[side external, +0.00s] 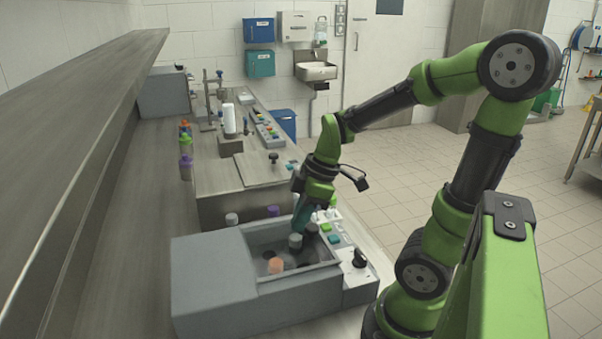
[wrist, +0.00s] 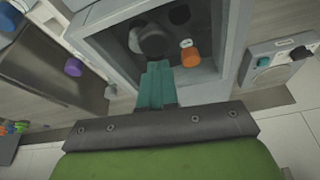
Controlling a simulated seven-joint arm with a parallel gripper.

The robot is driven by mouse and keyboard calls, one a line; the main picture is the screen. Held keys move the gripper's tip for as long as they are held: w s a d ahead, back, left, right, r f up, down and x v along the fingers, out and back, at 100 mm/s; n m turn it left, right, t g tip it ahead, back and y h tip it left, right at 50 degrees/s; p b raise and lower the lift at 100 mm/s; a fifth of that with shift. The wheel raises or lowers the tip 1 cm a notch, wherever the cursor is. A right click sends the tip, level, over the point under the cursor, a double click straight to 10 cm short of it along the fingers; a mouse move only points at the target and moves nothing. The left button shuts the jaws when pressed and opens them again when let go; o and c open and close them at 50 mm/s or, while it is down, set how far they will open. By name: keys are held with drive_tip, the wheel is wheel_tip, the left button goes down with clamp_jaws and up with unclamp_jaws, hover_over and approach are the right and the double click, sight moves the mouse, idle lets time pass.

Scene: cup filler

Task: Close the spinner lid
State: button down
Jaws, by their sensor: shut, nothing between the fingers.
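The spinner (side external: 215,275) is a grey box at the bottom centre of the side external view. Its square well is uncovered. Inside are an orange-capped cup (side external: 275,265), a grey-capped cup (side external: 295,241) and a dark round piece (side external: 311,229). I cannot make out a separate lid. My gripper (side external: 299,229) is shut and empty, pointing down at the well beside the grey cap. In the wrist view its teal fingers (wrist: 157,74) reach over the well's near rim, between the dark cap (wrist: 152,40) and the orange cap (wrist: 190,55). I cannot tell whether they touch anything.
Another machine (side external: 225,175) stands behind. A long shelf (side external: 70,110) runs along the left.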

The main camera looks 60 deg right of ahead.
sight(287, 240)
drive_tip(key=shift+w+a+r, duration=0.45)
drive_tip(key=shift+w, duration=0.2)
drive_tip(key=shift+w+a+r, duration=0.4)
drive_tip(key=shift+w+r, duration=0.05)
drive_tip(key=shift+w, duration=0.15)
drive_tip(key=v, duration=0.9)
drive_tip(key=s+a+m+t, duration=0.2)
drive_tip(key=a+m+t, duration=0.2)
drive_tip(key=a+m, duration=0.5)
drive_tip(key=shift+a+f+m, duration=0.35)
drive_tip(key=shift+f+m, duration=0.05)
drive_tip(key=shift+m, duration=0.7)
